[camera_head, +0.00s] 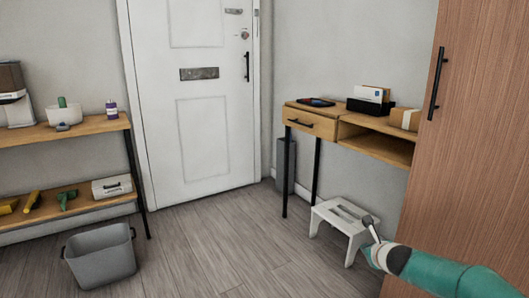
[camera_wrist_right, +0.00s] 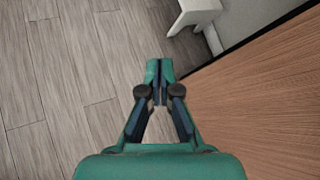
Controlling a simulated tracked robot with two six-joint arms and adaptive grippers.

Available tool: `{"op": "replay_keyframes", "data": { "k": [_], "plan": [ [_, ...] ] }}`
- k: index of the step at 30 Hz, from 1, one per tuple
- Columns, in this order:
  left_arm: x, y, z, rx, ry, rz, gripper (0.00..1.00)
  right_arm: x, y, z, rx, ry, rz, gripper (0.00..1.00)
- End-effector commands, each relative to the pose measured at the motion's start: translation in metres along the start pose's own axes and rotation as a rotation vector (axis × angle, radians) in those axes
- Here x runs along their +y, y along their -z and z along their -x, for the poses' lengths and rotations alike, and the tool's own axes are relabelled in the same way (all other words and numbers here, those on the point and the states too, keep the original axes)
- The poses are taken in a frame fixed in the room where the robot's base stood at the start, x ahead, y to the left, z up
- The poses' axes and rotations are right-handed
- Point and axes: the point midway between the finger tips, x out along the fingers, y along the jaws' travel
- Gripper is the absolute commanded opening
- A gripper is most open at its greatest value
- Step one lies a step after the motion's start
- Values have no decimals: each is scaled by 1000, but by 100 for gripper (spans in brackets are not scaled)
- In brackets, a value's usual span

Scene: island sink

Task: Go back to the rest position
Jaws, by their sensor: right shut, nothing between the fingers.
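My right gripper (camera_head: 371,226) is at the lower right of the head view, at the end of my teal right arm. In that view it is in front of a white step stool (camera_head: 343,219). In the right wrist view the right gripper (camera_wrist_right: 159,88) points over the wooden floor, with its fingertips together and nothing between them. A tall wooden cabinet (camera_wrist_right: 265,100) is close on its right, and part of the stool (camera_wrist_right: 197,14) shows at the top. My left gripper is not in the head view.
The wooden cabinet (camera_head: 478,120) with a black handle stands at the right. A desk (camera_head: 311,121) holds a card box and a small package. A shelf (camera_head: 85,127) and a grey bin (camera_head: 100,262) stand at the left. The floor before the white door (camera_head: 196,115) is clear.

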Motion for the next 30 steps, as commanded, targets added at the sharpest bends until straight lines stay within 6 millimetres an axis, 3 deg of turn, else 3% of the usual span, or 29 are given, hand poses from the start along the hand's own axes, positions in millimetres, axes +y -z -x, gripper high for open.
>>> {"op": "replay_keyframes", "data": {
  "k": [1, 4, 8, 12, 16, 21, 24, 28, 30],
  "plan": [
    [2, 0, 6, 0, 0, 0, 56, 26, 31, -6, 66, -51, 93, 0],
    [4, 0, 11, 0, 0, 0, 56, 75, 92, -9, 169, -154, 303, 0],
    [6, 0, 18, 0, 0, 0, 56, 137, 169, 6, 260, -322, 604, 0],
    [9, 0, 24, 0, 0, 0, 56, 202, 247, 44, 282, -549, 959, 0],
    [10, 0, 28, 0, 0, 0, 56, 257, 306, 98, 198, -785, 1301, 0],
    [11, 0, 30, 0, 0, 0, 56, 310, 350, 166, -40, -1023, 1664, 0],
    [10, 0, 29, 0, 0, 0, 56, 330, 362, 198, -207, -1105, 1826, 0],
    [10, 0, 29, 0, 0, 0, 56, 347, 364, 228, -437, -1142, 2015, 0],
    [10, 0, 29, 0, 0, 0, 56, 350, 358, 224, -561, -1096, 2148, 0]
  ]
}}
